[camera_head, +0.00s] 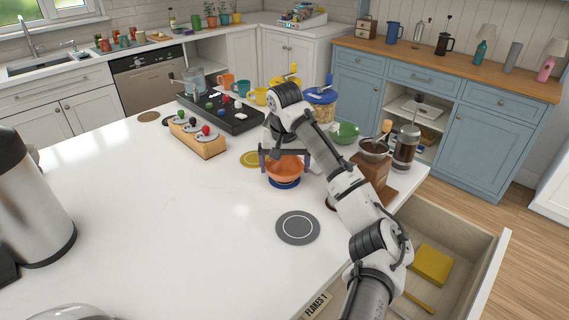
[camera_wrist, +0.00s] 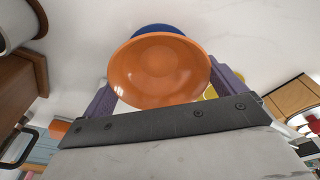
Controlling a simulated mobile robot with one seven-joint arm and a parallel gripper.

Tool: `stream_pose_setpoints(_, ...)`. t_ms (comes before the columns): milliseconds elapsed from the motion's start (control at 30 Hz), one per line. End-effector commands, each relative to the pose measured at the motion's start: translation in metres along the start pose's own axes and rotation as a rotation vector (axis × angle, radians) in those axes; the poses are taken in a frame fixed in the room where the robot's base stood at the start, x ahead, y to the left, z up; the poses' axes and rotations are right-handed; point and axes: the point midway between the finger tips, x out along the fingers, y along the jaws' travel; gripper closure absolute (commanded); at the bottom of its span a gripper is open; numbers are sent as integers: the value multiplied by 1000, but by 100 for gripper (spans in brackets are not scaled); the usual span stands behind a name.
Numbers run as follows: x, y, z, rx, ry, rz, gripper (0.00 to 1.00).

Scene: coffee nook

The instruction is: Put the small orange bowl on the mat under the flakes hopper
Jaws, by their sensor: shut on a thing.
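The small orange bowl (camera_head: 285,169) is upright between the fingers of my gripper (camera_head: 285,159), which is shut on it. In the wrist view the bowl (camera_wrist: 158,72) sits between two purple fingers and looks empty. A blue-lidded clear container with yellowish contents (camera_head: 320,108), perhaps the flakes hopper, stands behind my arm, partly hidden.
A wooden grinder (camera_head: 374,172), a French press (camera_head: 405,147) and a green bowl (camera_head: 345,132) stand right. An open drawer (camera_head: 478,246) juts out. The left counter is mostly clear.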

Motion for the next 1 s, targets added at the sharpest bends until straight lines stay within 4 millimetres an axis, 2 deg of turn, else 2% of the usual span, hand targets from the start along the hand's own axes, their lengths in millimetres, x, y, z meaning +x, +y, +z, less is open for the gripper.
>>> stream_pose_setpoints(267,3,0,0,0,1,-1,32)
stream_pose_setpoints(300,4,0,1,0,0,-1,2)
stream_pose_setpoints(333,4,0,1,0,0,0,0)
stream_pose_setpoints(633,-1,0,0,-1,2,0,0)
stream_pose_setpoints(767,-18,-1,0,-1,4,-1,0)
stream_pose_setpoints(1000,-73,1,0,0,5,4,0)
